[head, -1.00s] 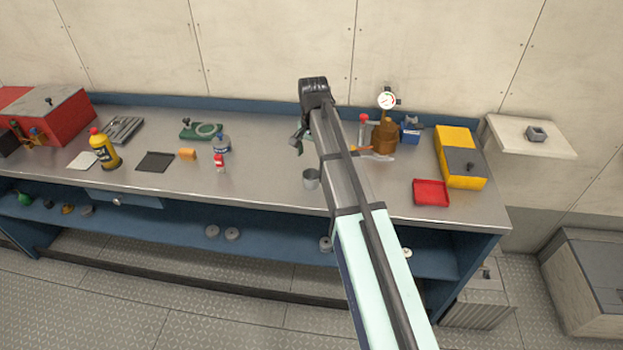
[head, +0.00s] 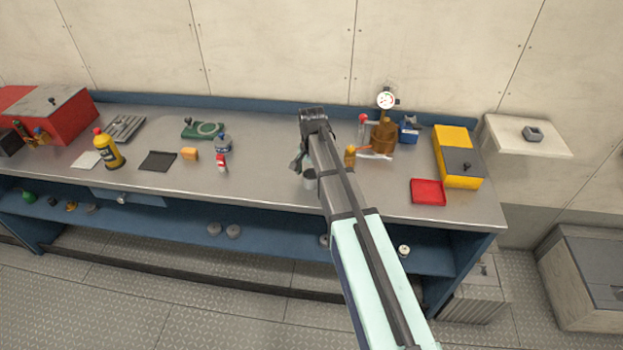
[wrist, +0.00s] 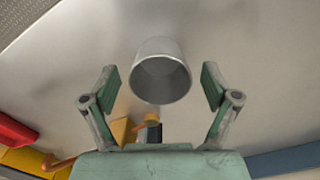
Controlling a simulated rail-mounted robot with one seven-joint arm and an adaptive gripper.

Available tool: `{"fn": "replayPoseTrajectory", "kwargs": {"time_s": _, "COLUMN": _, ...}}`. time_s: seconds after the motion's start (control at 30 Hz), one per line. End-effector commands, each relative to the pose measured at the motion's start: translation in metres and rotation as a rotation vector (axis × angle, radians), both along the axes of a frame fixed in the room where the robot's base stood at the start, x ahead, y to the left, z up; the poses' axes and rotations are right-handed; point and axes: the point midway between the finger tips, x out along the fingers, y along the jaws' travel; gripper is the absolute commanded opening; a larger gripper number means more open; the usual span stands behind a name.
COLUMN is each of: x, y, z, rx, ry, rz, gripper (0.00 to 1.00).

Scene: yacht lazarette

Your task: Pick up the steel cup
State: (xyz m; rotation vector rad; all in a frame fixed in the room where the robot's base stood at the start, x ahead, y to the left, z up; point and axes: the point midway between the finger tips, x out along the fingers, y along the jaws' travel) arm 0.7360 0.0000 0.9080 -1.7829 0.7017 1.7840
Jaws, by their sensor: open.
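The steel cup (wrist: 160,72) is a plain grey, round vessel standing on the metal bench top (head: 255,170). In the wrist view its open mouth shows between and slightly beyond my fingertips, with a gap on each side. In the head view only a small part of the cup (head: 310,183) shows beneath my gripper (head: 300,164); the rest is hidden by my arm. My gripper (wrist: 160,84) is open and empty, with its green fingers spread either side of the cup, and no contact is visible.
A red tray (head: 427,191) and yellow box (head: 457,150) stand farther right.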

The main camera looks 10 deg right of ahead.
Motion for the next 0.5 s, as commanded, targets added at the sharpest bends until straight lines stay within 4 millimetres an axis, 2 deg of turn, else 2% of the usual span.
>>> {"fn": "replayPoseTrajectory", "kwargs": {"time_s": 0.23, "x": 0.0001, "y": -0.0001, "z": -0.0012, "rx": 0.0, "ry": 0.0, "rz": 0.0, "gripper": 0.87}}
{"fn": "replayPoseTrajectory", "kwargs": {"time_s": 0.37, "x": 0.0001, "y": -0.0001, "z": -0.0011, "rx": 0.0, "ry": 0.0, "rz": 0.0, "gripper": 0.41}}
{"fn": "replayPoseTrajectory", "kwargs": {"time_s": 0.4, "x": 0.0001, "y": -0.0001, "z": -0.0011, "rx": 0.0, "ry": 0.0, "rz": 0.0, "gripper": 0.27}}
{"fn": "replayPoseTrajectory", "kwargs": {"time_s": 0.43, "x": 0.0001, "y": -0.0001, "z": -0.0011, "rx": 0.0, "ry": 0.0, "rz": 0.0, "gripper": 0.21}}
{"fn": "replayPoseTrajectory", "kwargs": {"time_s": 0.5, "x": 0.0001, "y": -0.0001, "z": -0.0011, "rx": 0.0, "ry": 0.0, "rz": 0.0, "gripper": 0.21}}
